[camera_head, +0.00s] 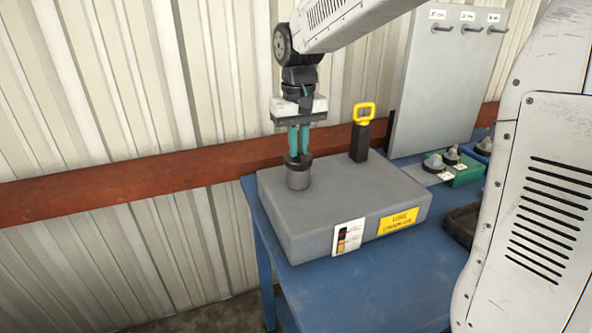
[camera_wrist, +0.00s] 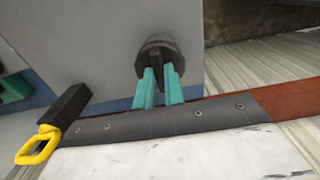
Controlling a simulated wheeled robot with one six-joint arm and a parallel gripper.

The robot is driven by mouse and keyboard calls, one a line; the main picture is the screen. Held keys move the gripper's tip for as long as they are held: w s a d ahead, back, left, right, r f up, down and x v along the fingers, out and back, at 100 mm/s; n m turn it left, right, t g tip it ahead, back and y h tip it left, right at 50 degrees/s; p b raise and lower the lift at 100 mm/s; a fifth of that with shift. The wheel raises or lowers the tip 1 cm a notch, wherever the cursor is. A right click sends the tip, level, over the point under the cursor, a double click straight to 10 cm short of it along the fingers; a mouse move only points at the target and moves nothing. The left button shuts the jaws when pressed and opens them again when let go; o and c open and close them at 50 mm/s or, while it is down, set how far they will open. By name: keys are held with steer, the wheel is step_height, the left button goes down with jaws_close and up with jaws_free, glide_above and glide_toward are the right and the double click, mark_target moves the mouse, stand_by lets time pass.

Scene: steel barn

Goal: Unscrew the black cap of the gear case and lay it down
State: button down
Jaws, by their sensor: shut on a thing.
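The grey gear case (camera_head: 345,205) stands on a blue table, with a short round grey neck (camera_head: 299,180) on its top at the left. The black cap (camera_head: 297,159) sits at the top of this neck; I cannot tell how far it is threaded on. My gripper (camera_head: 298,153) points straight down from above, its teal fingers shut on the cap's raised grip. In the wrist view the black cap (camera_wrist: 157,48) shows at the tips of the two teal fingers (camera_wrist: 159,78), with the grip between them. The fingers hide part of the cap.
A black post with a yellow loop handle (camera_head: 363,113) stands on the case's back right. A dark tray (camera_head: 461,222), a green box (camera_head: 466,170) and a grey panel with hooks (camera_head: 440,80) are to the right. The blue table (camera_head: 375,285) is clear in front.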

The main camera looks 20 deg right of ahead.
steer(key=shift+r, duration=1.05)
steer(key=shift+r, duration=0.3)
steer(key=shift+r, duration=2.4)
